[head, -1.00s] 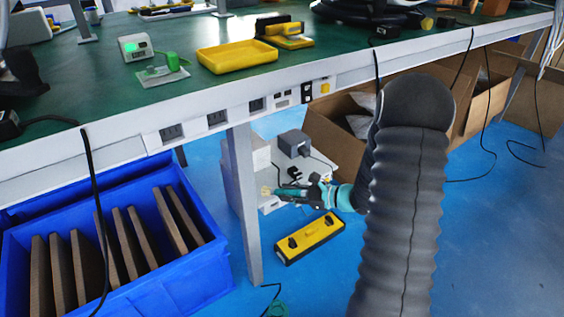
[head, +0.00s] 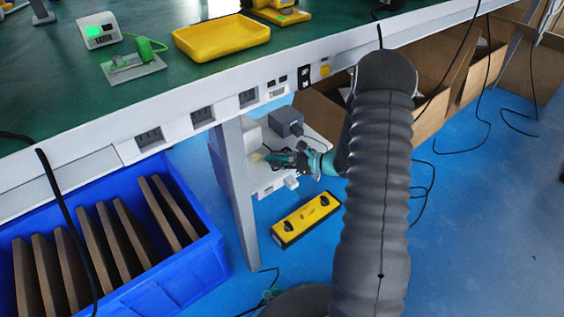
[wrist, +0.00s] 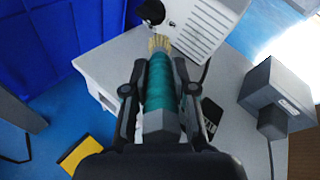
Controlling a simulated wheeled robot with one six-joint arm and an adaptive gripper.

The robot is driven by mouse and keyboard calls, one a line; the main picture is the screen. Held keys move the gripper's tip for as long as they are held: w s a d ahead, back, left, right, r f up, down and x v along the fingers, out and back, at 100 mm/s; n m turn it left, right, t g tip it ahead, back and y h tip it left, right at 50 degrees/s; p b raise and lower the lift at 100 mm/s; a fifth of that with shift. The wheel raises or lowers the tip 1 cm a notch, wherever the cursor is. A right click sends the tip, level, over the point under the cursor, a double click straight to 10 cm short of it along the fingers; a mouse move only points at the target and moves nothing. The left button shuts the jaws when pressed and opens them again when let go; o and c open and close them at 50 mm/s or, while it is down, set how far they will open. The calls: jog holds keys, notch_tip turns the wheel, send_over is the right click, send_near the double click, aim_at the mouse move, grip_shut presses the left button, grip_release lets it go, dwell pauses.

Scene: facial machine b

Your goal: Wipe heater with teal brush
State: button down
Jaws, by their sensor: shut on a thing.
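My gripper (wrist: 158,82) is shut on the teal brush (wrist: 160,92), whose handle lies between the two fingers. Its pale bristles (wrist: 160,43) point away from me toward a white vented box with a black knob (wrist: 205,25), which looks like the heater. The bristles overlap the box's near edge in the wrist view; I cannot tell whether they touch it. In the head view my gripper (head: 290,160) is small, below the bench edge beside the white box (head: 248,132). My arm hides part of the area to the right.
A grey box (head: 285,121) stands beside the heater on a low white stand (head: 268,180). A bench leg (head: 237,195) is close on the left. A yellow case (head: 306,219) and a blue crate (head: 185,275) are on the floor. Cardboard boxes (head: 430,120) stand behind my arm.

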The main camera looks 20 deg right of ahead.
jog(key=w, duration=0.1)
jog(key=w+a, duration=0.1)
jog(key=w, duration=0.1)
jog(key=shift+w, duration=0.15)
jog(key=shift+w+d+p, duration=0.45)
jog(key=shift+w+d, duration=0.6)
jog(key=shift+d, duration=0.3)
jog(key=shift+s+a+b, duration=0.35)
jog(key=shift+s+a, duration=0.85)
jog(key=shift+a, duration=0.3)
jog(key=shift+w+a, duration=0.25)
jog(key=shift+w, duration=0.4)
jog(key=shift+d, duration=0.15)
jog(key=shift+w+d+b, duration=0.3)
jog(key=shift+w+d, duration=0.05)
jog(key=shift+d, duration=0.55)
jog(key=shift+w+d+b, duration=0.25)
jog(key=shift+w+d, duration=0.1)
jog(key=shift+d, duration=0.5)
jog(key=shift+a, duration=0.1)
